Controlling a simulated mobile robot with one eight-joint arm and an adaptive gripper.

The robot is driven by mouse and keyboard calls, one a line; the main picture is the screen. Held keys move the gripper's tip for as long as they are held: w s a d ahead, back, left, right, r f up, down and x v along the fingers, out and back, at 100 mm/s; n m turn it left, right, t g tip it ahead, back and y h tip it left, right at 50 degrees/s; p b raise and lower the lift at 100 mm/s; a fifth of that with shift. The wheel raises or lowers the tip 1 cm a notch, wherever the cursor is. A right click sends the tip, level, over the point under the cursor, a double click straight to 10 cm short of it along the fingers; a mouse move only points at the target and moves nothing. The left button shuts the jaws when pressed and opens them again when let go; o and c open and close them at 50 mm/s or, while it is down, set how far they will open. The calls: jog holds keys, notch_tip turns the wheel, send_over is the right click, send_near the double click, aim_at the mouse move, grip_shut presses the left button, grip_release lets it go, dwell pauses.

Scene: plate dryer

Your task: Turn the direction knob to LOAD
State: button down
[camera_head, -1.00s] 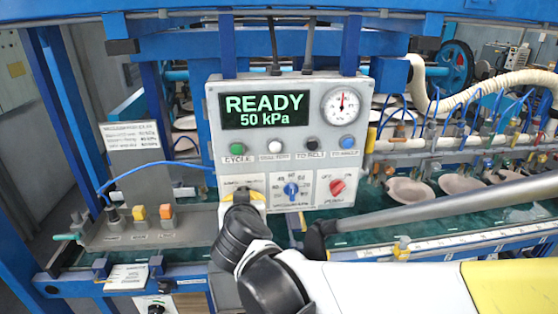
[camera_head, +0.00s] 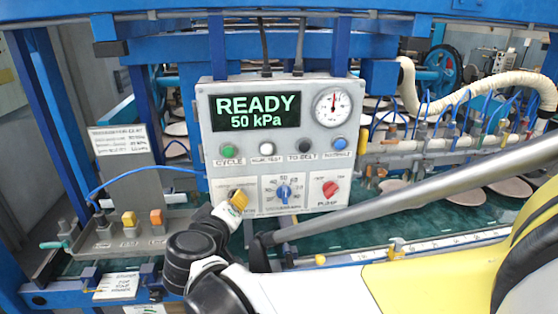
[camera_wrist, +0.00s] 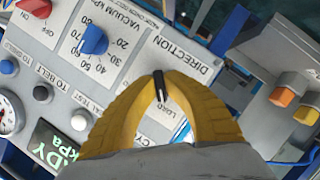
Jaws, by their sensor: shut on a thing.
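The direction knob (camera_wrist: 159,86) is a small black bar with a white mark, on a white plate printed DIRECTION. In the wrist view, the yellow fingertips of my gripper (camera_wrist: 160,88) are shut on it from both sides. The LOAD label (camera_wrist: 179,131) lies just below the knob there, between the fingers; the other position's label is hidden. The white mark seems to be at the knob's lower end, toward LOAD. In the head view, my gripper (camera_head: 238,200) covers most of the knob at the lower left of the grey control panel (camera_head: 330,158).
The display (camera_head: 256,112) reads READY 50 kPa. The blue vacuum knob (camera_head: 284,192) and red pump knob (camera_head: 331,189) sit right of my gripper. Several push buttons line the panel above.

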aim_at(236, 161)
dwell(0.4)
jog(key=c, duration=1.5)
grip_release()
jog(key=shift+w, duration=0.1)
notch_tip(236, 161, up, 10)
